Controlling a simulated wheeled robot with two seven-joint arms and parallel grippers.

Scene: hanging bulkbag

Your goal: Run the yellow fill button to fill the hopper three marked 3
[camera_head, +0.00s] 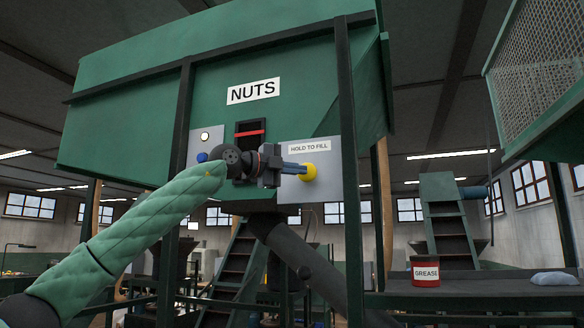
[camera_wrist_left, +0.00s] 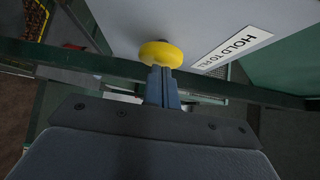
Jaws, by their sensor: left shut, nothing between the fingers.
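The yellow fill button (camera_head: 308,172) sits on a pale panel (camera_head: 323,190) under a "HOLD TO FILL" label (camera_head: 309,148). My left gripper (camera_head: 303,169) is shut and empty, with its fingertips at the button. In the left wrist view, the tips of the shut fingers (camera_wrist_left: 163,75) meet the lower edge of the yellow button (camera_wrist_left: 161,54); I cannot tell whether it is pressed in. The green hopper (camera_head: 290,75) above carries a "NUTS" sign (camera_head: 253,92); no number 3 shows. My right gripper is not in view.
A second panel with a white lamp (camera_head: 205,136) and a blue button (camera_head: 202,157) is left of the dark slot with a red bar (camera_head: 250,134). Dark posts (camera_head: 349,180) frame the hopper. A red grease tin (camera_head: 425,271) stands on a bench at right.

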